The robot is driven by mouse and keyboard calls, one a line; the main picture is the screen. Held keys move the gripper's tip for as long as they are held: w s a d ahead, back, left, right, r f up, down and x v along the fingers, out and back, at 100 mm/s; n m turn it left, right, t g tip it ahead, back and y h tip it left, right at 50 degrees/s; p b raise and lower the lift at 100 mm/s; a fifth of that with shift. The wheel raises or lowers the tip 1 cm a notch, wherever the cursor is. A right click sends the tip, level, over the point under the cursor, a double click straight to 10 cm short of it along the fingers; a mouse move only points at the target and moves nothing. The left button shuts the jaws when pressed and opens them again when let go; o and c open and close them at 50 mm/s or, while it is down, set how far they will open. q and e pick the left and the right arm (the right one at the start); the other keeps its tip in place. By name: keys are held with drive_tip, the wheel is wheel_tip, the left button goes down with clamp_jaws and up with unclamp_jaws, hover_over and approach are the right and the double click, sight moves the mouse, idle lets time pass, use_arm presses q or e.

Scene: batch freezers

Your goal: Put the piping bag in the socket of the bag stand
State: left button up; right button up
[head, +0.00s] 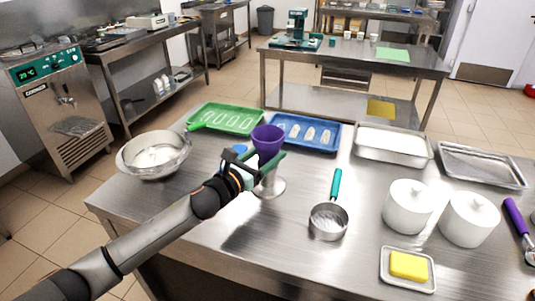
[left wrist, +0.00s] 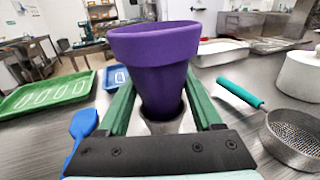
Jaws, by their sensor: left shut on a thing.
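The purple piping bag (head: 267,140) is a flared cone, wide rim up and roughly upright, above the table; it fills the middle of the left wrist view (left wrist: 155,75). My left gripper (head: 258,168) is shut on it, with the green fingers on either side of its lower part. The metal bag stand (head: 270,187) has a round foot on the table directly below the bag. In the left wrist view the stand's socket rim (left wrist: 168,124) shows around the bag's lower end; the tip is hidden, and its depth I cannot tell. My right gripper is out of view.
Behind are a green tray (head: 262,121) and a blue tray (head: 335,140) with moulded shapes. A metal bowl (head: 130,163) is left; a green-handled sieve (head: 328,222) and white lidded jars (head: 408,208) are right. A blue utensil (left wrist: 82,125) lies beside my gripper.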

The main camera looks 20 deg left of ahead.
use_arm(q)
drive_tip(key=shift+f, duration=0.2)
drive_tip(key=o, duration=1.4)
drive_tip(key=shift+c, duration=0.2)
drive_tip(key=shift+r, duration=0.35)
drive_tip(key=b+v, duration=0.1)
drive_tip(key=v, duration=1.1)
drive_tip(key=shift+f, duration=0.1)
